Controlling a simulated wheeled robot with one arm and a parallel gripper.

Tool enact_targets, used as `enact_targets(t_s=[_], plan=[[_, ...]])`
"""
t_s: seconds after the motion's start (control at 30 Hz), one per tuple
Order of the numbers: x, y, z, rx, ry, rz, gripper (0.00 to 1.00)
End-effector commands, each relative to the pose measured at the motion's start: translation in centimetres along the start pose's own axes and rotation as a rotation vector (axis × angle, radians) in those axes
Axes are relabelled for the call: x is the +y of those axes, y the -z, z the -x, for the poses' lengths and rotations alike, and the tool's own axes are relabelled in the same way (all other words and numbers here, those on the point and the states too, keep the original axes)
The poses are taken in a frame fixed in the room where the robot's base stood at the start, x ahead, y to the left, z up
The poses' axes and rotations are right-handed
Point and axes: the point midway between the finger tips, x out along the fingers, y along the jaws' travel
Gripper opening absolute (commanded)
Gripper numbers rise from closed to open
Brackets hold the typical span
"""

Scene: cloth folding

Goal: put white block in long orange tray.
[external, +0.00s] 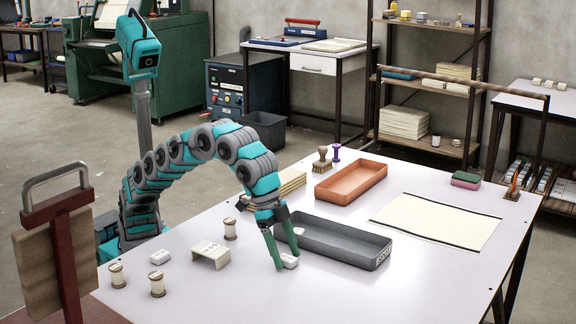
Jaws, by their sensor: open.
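The long orange tray (350,181) lies empty towards the back of the table. A small white block (290,262) is on the table in front of the dark grey tray, at my fingertips. My gripper (285,259) points down with its fingers apart, low over the table at this block. I cannot tell whether the fingers touch it. A second small white block (160,257) lies at the left of the table, away from my gripper.
A long dark grey tray (335,243) stands right beside my gripper, between it and the orange tray. Several thread spools (157,286) and a pale bracket (210,254) stand to the left. Stamps (322,158) stand behind the orange tray. A paper sheet (440,222) lies at right.

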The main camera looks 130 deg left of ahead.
Motion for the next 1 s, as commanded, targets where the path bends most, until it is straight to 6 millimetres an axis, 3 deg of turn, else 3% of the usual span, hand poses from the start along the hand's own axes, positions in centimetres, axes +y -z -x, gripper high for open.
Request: enact_targets(t_s=[0.2,0.83,1.0], plan=[[0.00,0.02,-0.07,0.001,0.000,0.001,0.71],[0.01,0.02,-0.05,0.001,-0.001,0.001,0.01],[0.00,0.02,-0.05,0.001,-0.001,0.001,0.00]])
